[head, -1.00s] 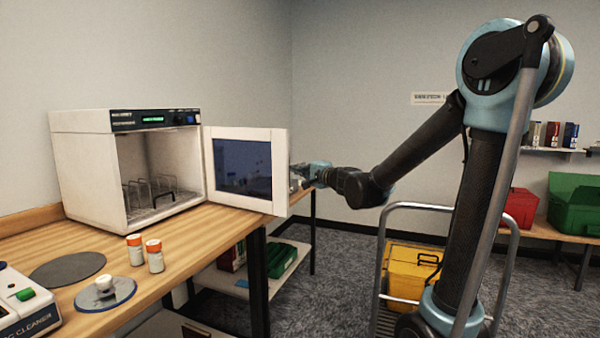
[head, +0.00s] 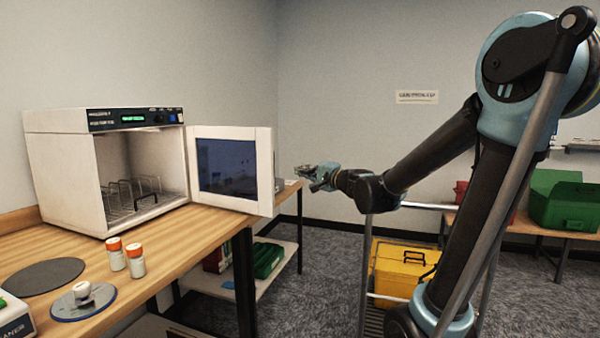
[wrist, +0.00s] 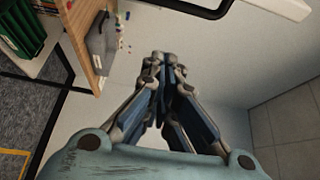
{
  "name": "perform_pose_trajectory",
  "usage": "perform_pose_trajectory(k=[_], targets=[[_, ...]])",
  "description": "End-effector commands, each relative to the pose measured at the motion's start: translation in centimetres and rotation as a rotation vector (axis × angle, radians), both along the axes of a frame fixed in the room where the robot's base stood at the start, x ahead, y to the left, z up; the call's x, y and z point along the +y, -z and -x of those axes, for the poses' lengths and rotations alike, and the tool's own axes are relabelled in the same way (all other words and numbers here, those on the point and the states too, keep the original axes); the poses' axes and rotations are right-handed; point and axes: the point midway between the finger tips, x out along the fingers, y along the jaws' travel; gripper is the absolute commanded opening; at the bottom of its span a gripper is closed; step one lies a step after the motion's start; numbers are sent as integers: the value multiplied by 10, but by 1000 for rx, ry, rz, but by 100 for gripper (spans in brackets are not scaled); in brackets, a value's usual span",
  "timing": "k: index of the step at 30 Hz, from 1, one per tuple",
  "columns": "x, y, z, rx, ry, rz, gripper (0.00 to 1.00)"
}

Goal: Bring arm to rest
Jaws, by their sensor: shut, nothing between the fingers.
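My gripper (head: 306,172) is to the right of the open oven door in the head view, apart from it, with the arm stretched out to the left. In the wrist view my gripper (wrist: 160,62) has its fingers together with nothing between them. The white oven (head: 62,155) stands on the wooden bench with its door (head: 264,170) swung wide open. A wire rack sits inside the oven.
Two orange-capped bottles (head: 136,262) and a round plate (head: 70,308) are on the wooden bench (head: 180,240). A yellow case (head: 400,275) is on a cart under my arm. Green bins (head: 565,205) are at the right. Bare wall lies behind my gripper.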

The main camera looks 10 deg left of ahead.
Motion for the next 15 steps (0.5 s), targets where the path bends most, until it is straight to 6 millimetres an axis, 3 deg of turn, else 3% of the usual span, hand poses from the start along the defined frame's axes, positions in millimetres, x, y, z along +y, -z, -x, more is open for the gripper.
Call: perform_pose_trajectory(k=[11,15], targets=[[-14,3,19,-10,-9,28,0],[-23,20,43,-44,-54,160,0]])
